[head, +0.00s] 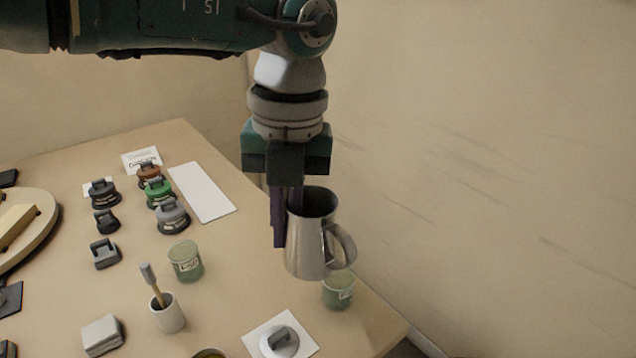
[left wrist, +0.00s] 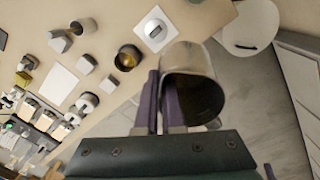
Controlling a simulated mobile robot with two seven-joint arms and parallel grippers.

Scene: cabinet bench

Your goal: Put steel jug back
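The steel jug (head: 312,245) hangs upright in the head view above the right part of the bench, its handle pointing right. My left gripper (head: 286,218) comes down from above at the jug's left side, with its purple fingers at the rim. It looks shut on the jug's wall. In the left wrist view the jug's open mouth (left wrist: 195,92) is beside the left gripper's fingers (left wrist: 161,102), and the inside looks dark and empty. The exact finger contact is partly hidden. My right gripper is in neither view.
A white square (head: 255,338) bearing a grey handled piece (head: 280,342) is at the front. A white rectangle (head: 203,192) is bare.

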